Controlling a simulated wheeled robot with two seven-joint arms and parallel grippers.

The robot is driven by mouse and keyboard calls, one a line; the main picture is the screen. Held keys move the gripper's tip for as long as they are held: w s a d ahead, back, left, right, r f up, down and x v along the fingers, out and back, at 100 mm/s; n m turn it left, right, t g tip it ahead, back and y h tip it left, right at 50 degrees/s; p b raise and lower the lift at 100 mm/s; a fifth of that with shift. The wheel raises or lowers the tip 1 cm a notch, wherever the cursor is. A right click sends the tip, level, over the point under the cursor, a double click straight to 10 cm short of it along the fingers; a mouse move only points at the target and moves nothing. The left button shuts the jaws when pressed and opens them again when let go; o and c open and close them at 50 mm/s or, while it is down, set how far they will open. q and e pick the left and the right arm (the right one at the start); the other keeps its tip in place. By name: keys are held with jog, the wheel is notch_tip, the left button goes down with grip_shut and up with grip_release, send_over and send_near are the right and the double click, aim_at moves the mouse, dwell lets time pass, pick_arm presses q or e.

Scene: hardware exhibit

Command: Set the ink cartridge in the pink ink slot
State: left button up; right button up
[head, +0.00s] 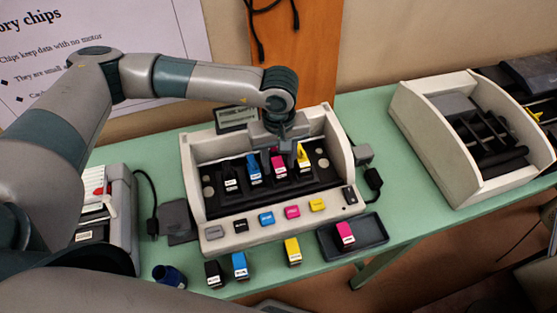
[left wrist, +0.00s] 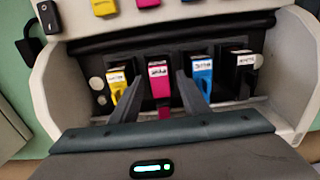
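The open printer (head: 190,190) has a row of slots with black, blue, pink and yellow cartridges standing in them. The pink cartridge in the row (head: 278,168) shows in the left wrist view (left wrist: 159,78) between the yellow (left wrist: 117,82) and blue (left wrist: 201,76) ones. My left gripper (head: 284,148) is over the row. Its two fingers (left wrist: 160,78) are apart on either side of the pink cartridge, with gaps showing. The slot base under that cartridge is hidden. Another pink cartridge (head: 345,233) lies in a dark tray (head: 375,236) at the front right. My right gripper is out of view.
Loose black (head: 213,273), blue (head: 240,265) and yellow (head: 292,250) cartridges are on the green table (head: 270,277) before the printer. Coloured blocks, including a pink one (head: 292,212), line its front ledge. Its raised side walls flank my gripper. A second open machine (head: 440,135) stands right.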

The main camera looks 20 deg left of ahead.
aim_at(279, 164)
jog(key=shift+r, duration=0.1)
pick_arm(q)
jog(key=shift+r+p, duration=0.3)
jog(key=shift+p, duration=0.1)
jog(key=shift+r, duration=0.15)
notch_tip(279, 164, up, 6)
jog(key=b, duration=0.3)
notch_tip(279, 164, up, 6)
jog(key=shift+f+b, duration=0.15)
jog(key=shift+b, duration=0.65)
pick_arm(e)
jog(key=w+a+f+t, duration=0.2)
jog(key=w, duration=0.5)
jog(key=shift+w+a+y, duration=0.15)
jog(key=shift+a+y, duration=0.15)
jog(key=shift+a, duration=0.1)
pick_arm(q)
jog(key=shift+f, duration=0.1)
